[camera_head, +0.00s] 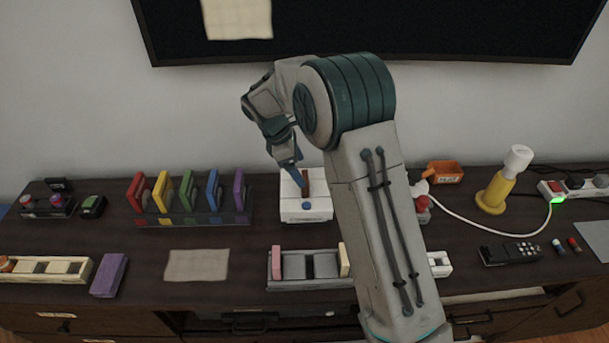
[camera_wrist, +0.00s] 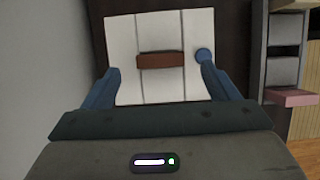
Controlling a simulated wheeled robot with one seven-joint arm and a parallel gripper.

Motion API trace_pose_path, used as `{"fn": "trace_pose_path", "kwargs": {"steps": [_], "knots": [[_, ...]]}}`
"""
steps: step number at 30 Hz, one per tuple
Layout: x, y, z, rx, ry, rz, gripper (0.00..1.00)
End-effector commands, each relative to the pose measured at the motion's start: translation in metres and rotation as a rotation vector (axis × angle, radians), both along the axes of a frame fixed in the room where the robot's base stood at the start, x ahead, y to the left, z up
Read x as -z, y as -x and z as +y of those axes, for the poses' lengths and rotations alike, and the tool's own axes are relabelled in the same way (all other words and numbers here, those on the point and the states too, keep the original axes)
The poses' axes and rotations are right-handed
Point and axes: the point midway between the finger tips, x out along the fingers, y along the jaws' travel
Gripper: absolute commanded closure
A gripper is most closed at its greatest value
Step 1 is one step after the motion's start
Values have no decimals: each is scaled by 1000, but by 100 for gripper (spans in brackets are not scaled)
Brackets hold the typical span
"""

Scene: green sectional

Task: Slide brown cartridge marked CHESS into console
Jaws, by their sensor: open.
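The console (camera_head: 305,211) is a white box on the dark cabinet top, in the middle of the head view. In the wrist view the white console (camera_wrist: 122,35) lies below my gripper. The brown cartridge (camera_head: 305,181) stands upright at the console's slot. From above it is a brown bar (camera_wrist: 160,60) across the console's middle; I cannot tell how deep it sits. No CHESS marking is readable. My gripper (camera_head: 290,180) is open above the console. In the wrist view its blue fingers (camera_wrist: 158,78) are spread on either side of the cartridge, apart from it.
A rack (camera_head: 205,217) with several coloured cartridges stands left of the console. A grey tray (camera_head: 310,283) with upright blocks is in front. A yellow lamp-like object (camera_head: 494,192) and white cable are to the right. A beige sheet (camera_head: 197,265) lies on the cabinet top.

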Motion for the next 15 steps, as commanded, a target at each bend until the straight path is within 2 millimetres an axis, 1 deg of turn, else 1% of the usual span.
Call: {"fn": "trace_pose_path", "kwargs": {"steps": [1,6,10,15], "knots": [[-12,-1,6,-1,-2,-4,19],[-46,0,20,1,-2,-3,19],[-65,0,27,1,-2,-3,19],[-77,0,32,1,0,0,19]]}}
